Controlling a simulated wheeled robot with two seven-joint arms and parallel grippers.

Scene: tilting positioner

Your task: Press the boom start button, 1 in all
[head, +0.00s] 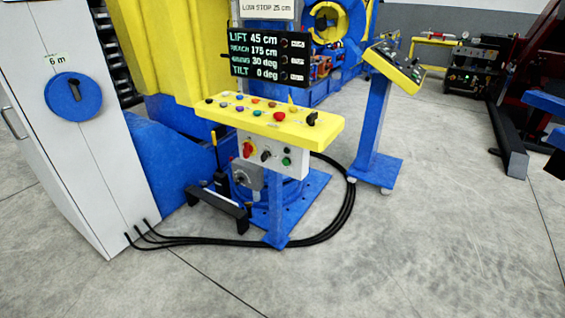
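The control console (325,128) has a sloped yellow top with several small coloured buttons and a black lever, on a blue post. Its grey front box (297,168) carries a red knob on yellow (248,149), a black switch (265,155), a small black button and a green button (286,161). The labels are too small to read, so I cannot tell which one is the boom start button. A black display (268,58) above reads LIFT 45 cm, REACH 175 cm, a blurred line of 30 deg, and TILT 0 deg. Neither gripper is in view.
A white cabinet (85,150) marked 6 m stands at left. Black cables (300,238) loop over the floor from it to the console. A second yellow-topped console (395,68) stands behind at right. The grey floor (420,240) in front and to the right is clear.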

